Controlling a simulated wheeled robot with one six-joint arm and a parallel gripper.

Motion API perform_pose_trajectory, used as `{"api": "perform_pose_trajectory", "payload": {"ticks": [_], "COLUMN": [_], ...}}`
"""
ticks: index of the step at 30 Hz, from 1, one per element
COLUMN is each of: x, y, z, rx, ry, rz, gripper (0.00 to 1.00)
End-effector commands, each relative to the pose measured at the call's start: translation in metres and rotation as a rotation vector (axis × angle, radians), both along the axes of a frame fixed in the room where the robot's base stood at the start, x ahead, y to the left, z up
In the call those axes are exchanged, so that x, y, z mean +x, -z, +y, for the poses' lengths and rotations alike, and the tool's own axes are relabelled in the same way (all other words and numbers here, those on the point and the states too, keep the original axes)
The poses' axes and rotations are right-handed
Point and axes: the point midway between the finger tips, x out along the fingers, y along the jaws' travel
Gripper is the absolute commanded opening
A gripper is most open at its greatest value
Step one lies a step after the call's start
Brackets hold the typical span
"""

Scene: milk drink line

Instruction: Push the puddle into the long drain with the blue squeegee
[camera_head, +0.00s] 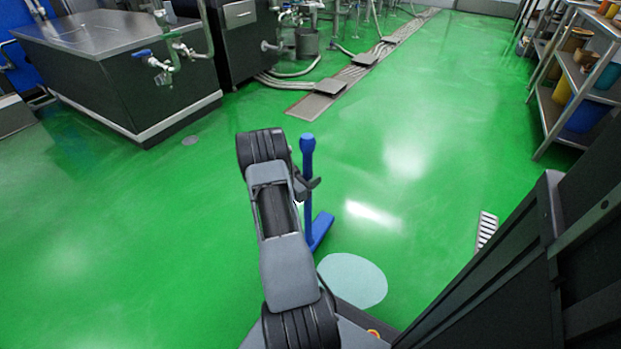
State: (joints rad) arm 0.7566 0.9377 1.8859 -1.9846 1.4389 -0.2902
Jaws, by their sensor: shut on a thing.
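My gripper (307,186) is shut on the upright handle of the blue squeegee (308,208), in the middle of the view. The handle's rounded top stands above the jaws. The squeegee's blue head (321,229) is low, close to the floor just beyond the puddle; I cannot tell whether it touches the floor. The puddle (355,281) is a pale, rounded patch on the green floor, its left side partly hidden by my arm. The long drain (384,49) is a grated strip running from upper middle to the far top right, with hoses and plates over parts of it.
A steel tank (100,75) with valves stands at the upper left. Steel shelves (560,110) with containers stand at the right. A short slotted grate (487,229) lies in the floor at the right. Open green floor (400,150) lies between the puddle and the long drain.

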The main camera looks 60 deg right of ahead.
Motion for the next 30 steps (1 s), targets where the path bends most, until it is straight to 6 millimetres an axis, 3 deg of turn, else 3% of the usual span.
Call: {"api": "perform_pose_trajectory", "payload": {"ticks": [18,30], "x": [0.001,0.001], "y": [0.046,0.050], "z": [0.000,0.000], "rx": [-0.004,-0.005], "ry": [-0.001,-0.001], "rz": [-0.001,-0.002], "gripper": [0.00,0.00]}}
